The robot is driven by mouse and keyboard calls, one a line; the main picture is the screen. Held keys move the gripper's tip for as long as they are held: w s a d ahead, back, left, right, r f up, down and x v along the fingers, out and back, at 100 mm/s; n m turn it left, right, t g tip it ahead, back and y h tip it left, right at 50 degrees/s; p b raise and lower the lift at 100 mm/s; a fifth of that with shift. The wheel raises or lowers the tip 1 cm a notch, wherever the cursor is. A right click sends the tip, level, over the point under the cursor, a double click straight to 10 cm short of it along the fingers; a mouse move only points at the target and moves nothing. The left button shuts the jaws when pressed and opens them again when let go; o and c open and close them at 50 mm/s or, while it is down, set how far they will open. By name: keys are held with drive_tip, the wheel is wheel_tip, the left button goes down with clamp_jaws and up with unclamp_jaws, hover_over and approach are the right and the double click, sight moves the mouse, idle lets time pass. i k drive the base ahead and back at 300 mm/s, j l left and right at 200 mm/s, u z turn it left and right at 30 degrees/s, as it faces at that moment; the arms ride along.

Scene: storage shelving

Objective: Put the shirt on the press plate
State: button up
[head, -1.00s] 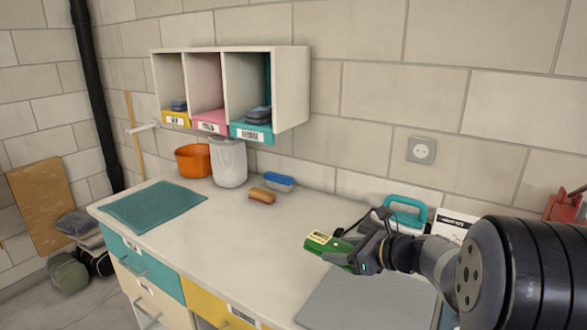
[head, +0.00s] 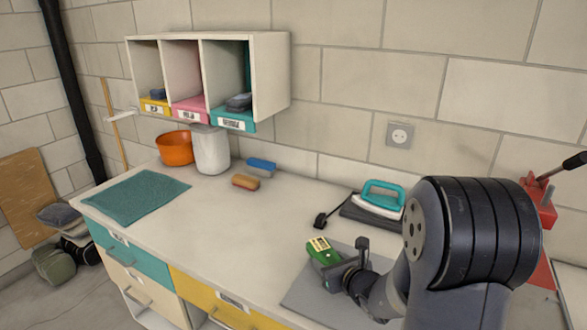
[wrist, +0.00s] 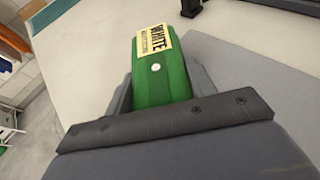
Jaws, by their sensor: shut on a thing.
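My gripper (head: 352,268) is shut on the green shirt (head: 322,252), a small folded bundle with a pale label. In the wrist view the shirt (wrist: 163,75) sits between the fingers, its label reading "WHITE" and a white button below it. The shirt is over or near the far edge of a flat grey plate (head: 303,288); I cannot tell whether it touches. The grey plate also shows in the wrist view (wrist: 262,75). My arm hides its right part. I cannot tell for sure that this is the press plate.
A teal iron (head: 382,197) stands on a dark pad behind my gripper. A red device with a lever (head: 540,203) is at the right, partly behind my arm. A teal mat (head: 135,198), brushes (head: 246,182), a white bin and an orange bucket stand left. The middle counter is clear.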

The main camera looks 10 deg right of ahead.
sight(526, 306)
drive_tip(key=j+z, duration=0.15)
drive_tip(key=z, duration=0.2)
drive_tip(key=k+j+z, duration=0.1)
drive_tip(key=z, duration=0.25)
drive_tip(key=k+j+z, duration=0.1)
drive_tip(key=z, duration=0.25)
